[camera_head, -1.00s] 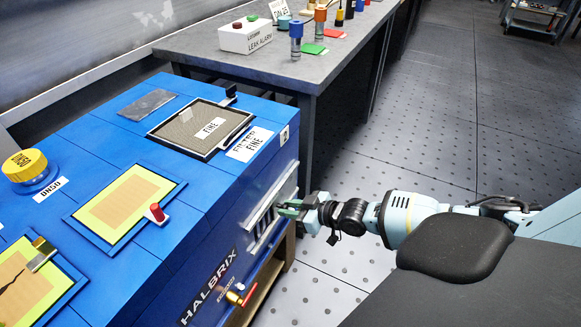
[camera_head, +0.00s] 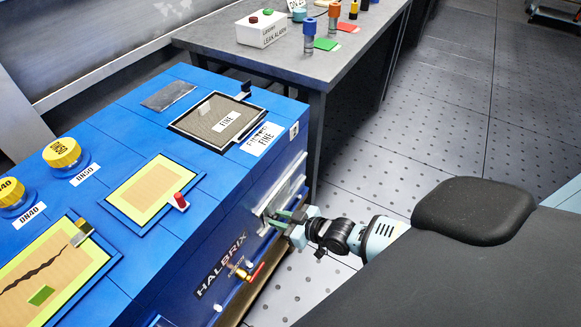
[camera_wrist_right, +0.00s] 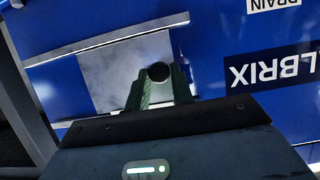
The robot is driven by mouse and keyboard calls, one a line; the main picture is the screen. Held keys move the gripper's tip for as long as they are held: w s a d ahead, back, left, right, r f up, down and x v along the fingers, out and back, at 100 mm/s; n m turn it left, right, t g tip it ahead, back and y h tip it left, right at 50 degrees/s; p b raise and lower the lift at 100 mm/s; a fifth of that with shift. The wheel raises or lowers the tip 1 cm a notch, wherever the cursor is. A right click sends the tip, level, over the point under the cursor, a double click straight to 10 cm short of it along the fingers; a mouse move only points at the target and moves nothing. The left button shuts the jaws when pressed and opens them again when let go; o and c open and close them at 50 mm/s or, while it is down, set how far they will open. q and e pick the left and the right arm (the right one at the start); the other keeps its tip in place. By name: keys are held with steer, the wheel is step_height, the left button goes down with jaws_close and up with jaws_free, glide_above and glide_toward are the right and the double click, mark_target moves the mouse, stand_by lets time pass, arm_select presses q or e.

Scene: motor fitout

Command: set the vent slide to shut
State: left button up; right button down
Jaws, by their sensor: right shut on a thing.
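The vent slide is a plain grey plate (camera_head: 291,187) on the front side of the blue machine, between two pale rails. It also fills the middle of the right wrist view (camera_wrist_right: 108,72). Its dark round knob (camera_wrist_right: 158,72) sits near the plate's end toward the HALBRIX label. My right gripper (camera_head: 275,219) reaches the vent from the right, and its green fingers (camera_wrist_right: 158,88) are shut on the knob. I see no dark vent slots now; the plate and the fingers hide whatever is behind. My left gripper is not in view.
A grey bench (camera_head: 300,70) stands behind; the floor at right is open.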

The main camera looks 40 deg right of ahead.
steer(key=shift+s+a, duration=0.25)
steer(key=shift+a, duration=0.4)
steer(key=c, duration=1.3)
jaws_free()
steer(key=shift+o, duration=0.2)
steer(key=p+v, duration=0.2)
steer(key=v, duration=0.6)
